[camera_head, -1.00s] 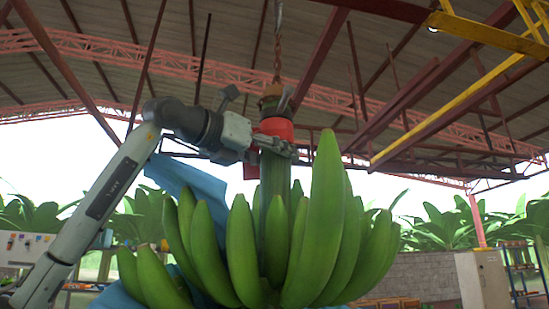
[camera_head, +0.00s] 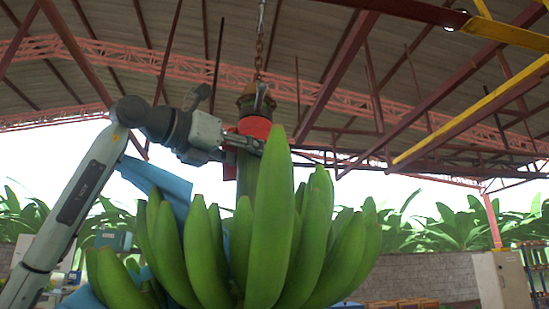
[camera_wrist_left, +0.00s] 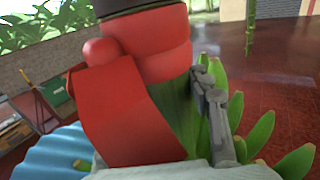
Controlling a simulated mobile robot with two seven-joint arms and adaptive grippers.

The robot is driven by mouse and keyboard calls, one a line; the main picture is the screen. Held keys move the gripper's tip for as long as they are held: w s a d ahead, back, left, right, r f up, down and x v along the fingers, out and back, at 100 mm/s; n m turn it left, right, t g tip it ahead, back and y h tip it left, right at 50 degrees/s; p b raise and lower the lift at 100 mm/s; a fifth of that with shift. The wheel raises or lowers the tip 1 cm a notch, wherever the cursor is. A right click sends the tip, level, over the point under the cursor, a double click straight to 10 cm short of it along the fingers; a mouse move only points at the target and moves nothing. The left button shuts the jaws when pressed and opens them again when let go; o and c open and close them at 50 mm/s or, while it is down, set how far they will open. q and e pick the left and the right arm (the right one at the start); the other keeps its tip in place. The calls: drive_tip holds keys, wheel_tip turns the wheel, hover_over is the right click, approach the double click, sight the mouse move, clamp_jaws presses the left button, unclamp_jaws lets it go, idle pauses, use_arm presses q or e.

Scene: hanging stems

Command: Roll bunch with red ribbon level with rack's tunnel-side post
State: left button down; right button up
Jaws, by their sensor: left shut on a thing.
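The bunch of green bananas (camera_head: 270,240) hangs by its stem from a chain (camera_head: 259,50) in the head view. A red ribbon (camera_head: 255,127) is wrapped around the top of the stem; it also shows close up in the left wrist view (camera_wrist_left: 160,50), with a loose end hanging down. My left gripper (camera_head: 245,145) is shut on the stem (camera_head: 246,175) just below the ribbon; one finger (camera_wrist_left: 215,110) shows beside the stem in the wrist view. A blue sheet (camera_head: 160,182) hangs behind the bananas. I cannot make out the rack's tunnel-side post. My right gripper is not in view.
A yellow beam (camera_head: 470,110) and dark red roof members run overhead at the right. A pale cabinet (camera_head: 503,278) and a shelf (camera_head: 538,270) stand at the far right. A low grey wall (camera_head: 425,277) and leafy plants lie behind. The wrist view shows open reddish floor (camera_wrist_left: 275,75).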

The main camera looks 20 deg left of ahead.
use_arm(q)
drive_tip(key=s+a, duration=0.2)
drive_tip(key=a, duration=0.1)
drive_tip(key=s+a, duration=0.1)
drive_tip(key=a, duration=0.1)
drive_tip(key=shift+s+r, duration=0.1)
drive_tip(key=shift+s, duration=0.15)
drive_tip(key=shift+w+d, duration=0.1)
drive_tip(key=c, duration=1.2)
unclamp_jaws()
drive_tip(key=o, duration=0.5)
drive_tip(key=shift+s, duration=0.2)
drive_tip(key=v, duration=1.2)
drive_tip(key=shift+w, duration=0.1)
